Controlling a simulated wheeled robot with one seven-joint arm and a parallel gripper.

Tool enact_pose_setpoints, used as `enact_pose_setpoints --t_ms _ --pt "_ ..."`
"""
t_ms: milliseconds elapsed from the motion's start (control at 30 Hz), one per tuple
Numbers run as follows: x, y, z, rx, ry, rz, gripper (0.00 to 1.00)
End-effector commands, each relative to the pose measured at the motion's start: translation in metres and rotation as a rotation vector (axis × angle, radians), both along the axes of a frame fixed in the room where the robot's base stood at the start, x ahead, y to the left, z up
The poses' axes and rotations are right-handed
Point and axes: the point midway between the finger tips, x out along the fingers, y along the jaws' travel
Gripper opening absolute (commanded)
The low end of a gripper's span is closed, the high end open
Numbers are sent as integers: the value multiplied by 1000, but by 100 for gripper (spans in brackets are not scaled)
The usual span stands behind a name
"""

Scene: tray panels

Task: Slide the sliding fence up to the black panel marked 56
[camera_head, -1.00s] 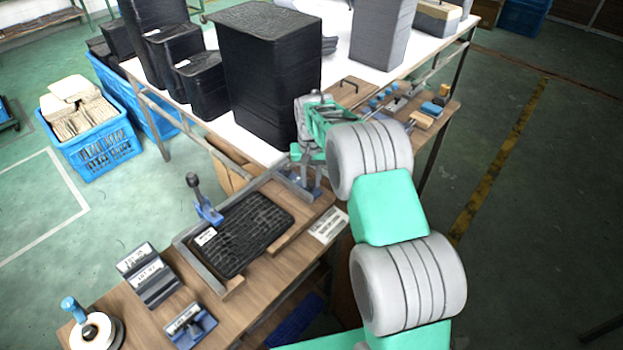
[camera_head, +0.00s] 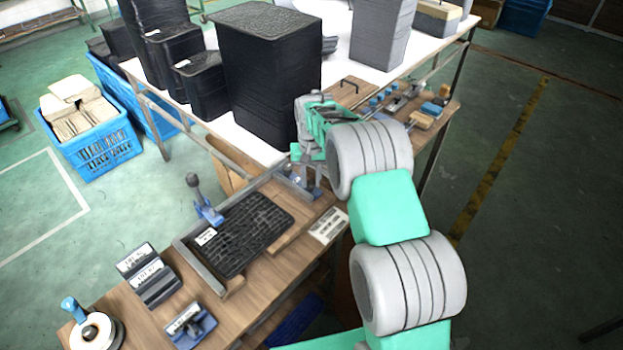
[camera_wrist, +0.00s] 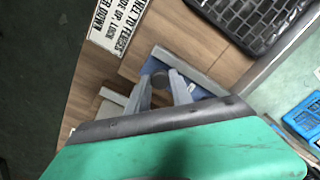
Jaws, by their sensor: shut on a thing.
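The black textured panel (camera_head: 258,228) lies in a grey frame on the wooden bench, with a small white label at its left end; the number is too small to read. In the wrist view its near corner (camera_wrist: 240,18) shows at the top. The blue-grey sliding fence (camera_head: 293,184) stands past the panel's right end; it also shows in the wrist view (camera_wrist: 205,83), with bare wood between it and the panel. My gripper (camera_wrist: 158,88) is shut on the fence's grey upright post. In the head view my wrist partly hides the grip.
A white instruction card (camera_head: 328,226) lies beside the panel. Labelled grey blocks (camera_head: 150,275) sit at the bench's left. A large black stack (camera_head: 265,75) on the white table stands close behind my gripper.

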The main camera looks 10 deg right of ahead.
Motion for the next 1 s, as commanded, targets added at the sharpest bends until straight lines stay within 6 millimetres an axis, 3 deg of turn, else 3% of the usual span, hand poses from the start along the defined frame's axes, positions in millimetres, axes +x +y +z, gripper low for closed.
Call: enact_pose_setpoints --t_ms 367,700,1000 --pt "-1 4 2 0 -5 2 0" --pt "-42 62 1 1 -5 7 0" --pt "-49 72 2 2 -6 4 0"
